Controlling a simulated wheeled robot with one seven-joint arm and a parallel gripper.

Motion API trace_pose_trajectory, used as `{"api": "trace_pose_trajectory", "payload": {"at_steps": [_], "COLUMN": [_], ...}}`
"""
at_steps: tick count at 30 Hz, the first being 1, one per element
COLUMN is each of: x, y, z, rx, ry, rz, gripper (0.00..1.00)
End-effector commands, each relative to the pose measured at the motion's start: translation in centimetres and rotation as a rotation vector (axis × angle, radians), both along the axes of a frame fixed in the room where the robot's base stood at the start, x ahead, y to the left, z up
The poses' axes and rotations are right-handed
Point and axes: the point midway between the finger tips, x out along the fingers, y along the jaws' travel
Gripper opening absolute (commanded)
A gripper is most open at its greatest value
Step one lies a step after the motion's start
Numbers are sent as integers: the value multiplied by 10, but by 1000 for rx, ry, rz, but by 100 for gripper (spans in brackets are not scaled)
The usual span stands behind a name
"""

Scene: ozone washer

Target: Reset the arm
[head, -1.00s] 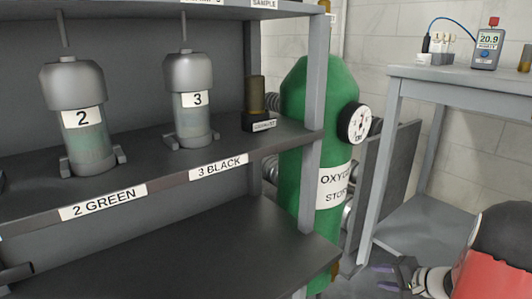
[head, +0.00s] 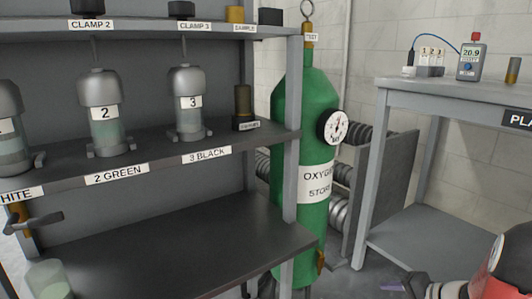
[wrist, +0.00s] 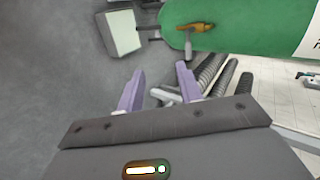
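My gripper (wrist: 160,72) shows in the wrist view with its two purple fingers apart and nothing held between them. In the head view, part of my gripper (head: 396,288) shows at the bottom right, in front of the floor between the shelf and the table.
A green oxygen cylinder (head: 306,112) with a gauge (head: 334,127) stands behind the shelf's right post. The shelf (head: 215,236) holds numbered grey vessels. A grey table (head: 445,95) with a meter (head: 472,60) stands at right. Corrugated hoses (wrist: 212,75) lie near the cylinder.

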Motion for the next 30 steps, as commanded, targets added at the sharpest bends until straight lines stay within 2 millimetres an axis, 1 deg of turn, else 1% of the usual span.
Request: {"api": "trace_pose_trajectory", "payload": {"at_steps": [5, 8, 11, 14, 17, 18, 20, 21, 24, 27, 30], "x": [-8, -17, -29, -47, -74, -87, -108, -121, -151, -174, -191], "y": [31, 53, 77, 104, 134, 145, 159, 166, 177, 181, 181], "z": [21, 34, 49, 65, 84, 91, 101, 107, 118, 127, 134], "rx": [-48, -86, -138, -209, -317, -369, -452, -508, -642, -753, -847], "ry": [21, 40, 60, 82, 105, 112, 120, 121, 114, 97, 71], "rz": [87, 149, 218, 299, 392, 429, 476, 503, 549, 571, 578], "gripper": [36, 36, 36, 36, 36, 36, 36, 36, 36, 36, 36]}}
